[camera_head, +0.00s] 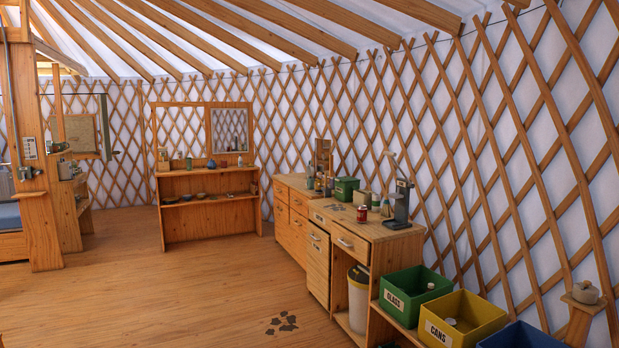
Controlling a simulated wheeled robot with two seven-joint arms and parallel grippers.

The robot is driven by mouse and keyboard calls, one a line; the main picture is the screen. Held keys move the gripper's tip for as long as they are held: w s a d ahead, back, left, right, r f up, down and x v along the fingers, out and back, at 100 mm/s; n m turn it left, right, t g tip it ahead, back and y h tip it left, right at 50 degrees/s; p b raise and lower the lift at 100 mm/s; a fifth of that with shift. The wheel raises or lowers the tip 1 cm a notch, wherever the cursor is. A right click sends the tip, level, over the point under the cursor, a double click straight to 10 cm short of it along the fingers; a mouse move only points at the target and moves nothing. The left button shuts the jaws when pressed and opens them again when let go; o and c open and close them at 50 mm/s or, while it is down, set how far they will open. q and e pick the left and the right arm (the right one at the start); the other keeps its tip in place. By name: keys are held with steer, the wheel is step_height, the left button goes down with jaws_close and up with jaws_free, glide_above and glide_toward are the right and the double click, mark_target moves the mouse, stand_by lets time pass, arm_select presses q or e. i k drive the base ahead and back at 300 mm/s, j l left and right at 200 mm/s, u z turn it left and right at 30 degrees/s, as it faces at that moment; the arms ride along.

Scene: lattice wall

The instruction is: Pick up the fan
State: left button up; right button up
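I cannot make out a fan for sure in the head view. A grey upright device (402,203) with a bent arm and a pale head stands on the wooden counter at the right; it looks more like a lamp or stand. A small pale flared object (387,212) stands beside it, too small to identify. Neither of my grippers is in view.
The wooden counter (369,231) runs along the lattice wall, with a red can (362,214) and a green box (346,189) on it. Green (406,306) and yellow (464,327) bins stand front right. Dark flat pieces (283,323) lie on the otherwise open floor.

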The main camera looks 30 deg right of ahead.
mark_target(310, 168)
steer(key=i+z, duration=0.15)
steer(key=i, duration=3.8)
steer(key=i+z, duration=0.1)
steer(key=i, duration=0.5)
steer(key=i+j, duration=0.15)
steer(key=i, duration=0.45)
steer(key=i+z, duration=0.15)
steer(key=i, duration=0.5)
steer(key=i+z, duration=0.35)
steer(key=i+j+z, duration=0.1)
steer(key=i+z, duration=0.3)
steer(key=i, duration=0.15)
steer(key=i+j+z, duration=0.6)
steer(key=i+z, duration=0.15)
steer(key=i, duration=0.05)
